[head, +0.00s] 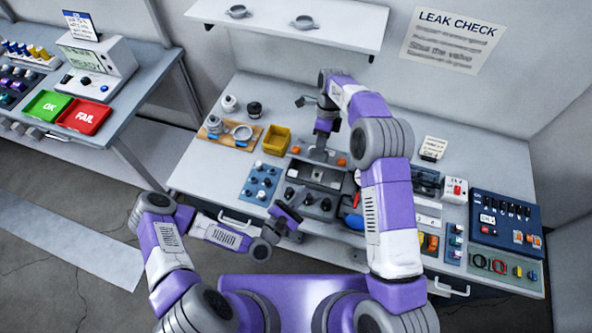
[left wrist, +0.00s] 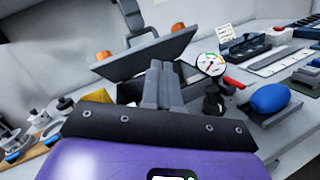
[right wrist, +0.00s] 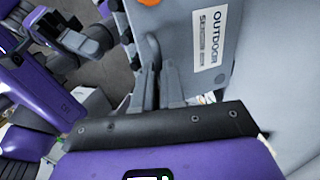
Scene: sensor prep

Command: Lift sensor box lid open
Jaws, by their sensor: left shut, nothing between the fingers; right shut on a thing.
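The sensor box lid (head: 318,156) is a grey plate with orange latches. It stands raised and tilted above the box (head: 318,178), whose inside partly shows. In the left wrist view the lid (left wrist: 145,55) slants over my left fingers. In the right wrist view its face (right wrist: 213,50) reads "OUTDOOR". My right gripper (head: 322,136) is shut on the lid; its fingers (right wrist: 160,82) sit at the lid's edge, and the exact grip point is unclear. My left gripper (head: 291,203) is shut and empty in front of the box; its fingers (left wrist: 163,82) point toward it.
A dark block with knobs (head: 311,203) stands in front of the box. A gauge (left wrist: 210,63) and a blue bulb (left wrist: 269,98) are to its right. A yellow bin (head: 276,140) and blue plate (head: 261,183) lie left. Panels and trays crowd the right side; a shelf (head: 300,25) hangs behind.

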